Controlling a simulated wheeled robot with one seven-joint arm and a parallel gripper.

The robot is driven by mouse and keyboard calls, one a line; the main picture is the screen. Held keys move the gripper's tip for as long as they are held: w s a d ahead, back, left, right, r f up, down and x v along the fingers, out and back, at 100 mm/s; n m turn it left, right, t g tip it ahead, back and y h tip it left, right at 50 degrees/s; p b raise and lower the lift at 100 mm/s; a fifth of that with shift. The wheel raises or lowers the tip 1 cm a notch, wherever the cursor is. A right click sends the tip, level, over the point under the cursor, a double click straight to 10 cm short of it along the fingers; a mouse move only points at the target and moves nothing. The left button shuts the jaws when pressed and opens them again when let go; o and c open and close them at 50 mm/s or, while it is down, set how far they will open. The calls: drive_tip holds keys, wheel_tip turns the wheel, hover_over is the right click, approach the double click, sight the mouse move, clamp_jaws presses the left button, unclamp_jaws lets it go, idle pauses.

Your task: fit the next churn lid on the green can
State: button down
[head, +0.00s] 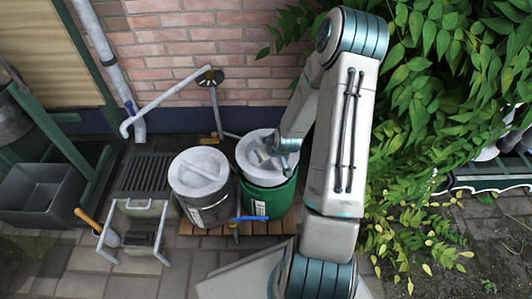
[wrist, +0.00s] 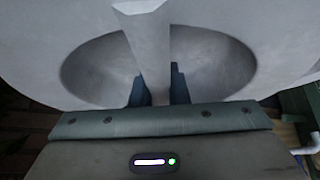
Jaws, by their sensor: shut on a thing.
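The green can (head: 268,196) stands on a low wooden slatted platform, against the brick wall. A pale grey churn lid (head: 252,140) is at its mouth; my arm partly covers it. I cannot tell whether the lid is fully seated or slightly above the rim. My gripper (head: 271,152) is over the lid. In the wrist view my gripper (wrist: 158,88) is shut on the upright bar that crosses the lid's round recess, with one dark finger on each side. The lid (wrist: 215,60) fills most of that view and hides the can.
A grey metal can (head: 207,208) with a lid on it stands close to the left of the green can. A blue-handled tap (head: 250,218) is in front. A small metal stand (head: 135,215), a dark grey trough (head: 40,190) and a pipe are further left. Leafy branches (head: 440,110) crowd the right.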

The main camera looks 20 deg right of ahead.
sight(268, 162)
drive_tip(key=shift+f, duration=0.3)
idle(0.4)
drive_tip(key=shift+f+b, duration=0.35)
drive_tip(key=shift+b, duration=0.2)
drive_tip(key=shift+f+b, duration=0.6)
drive_tip(key=shift+f, duration=0.15)
drive_tip(key=shift+f+b, duration=0.3)
drive_tip(key=shift+f, duration=0.05)
drive_tip(key=shift+f+b, duration=0.85)
drive_tip(key=shift+f, duration=0.15)
idle(0.3)
drive_tip(key=c, duration=1.4)
unclamp_jaws()
drive_tip(key=shift+o, duration=0.4)
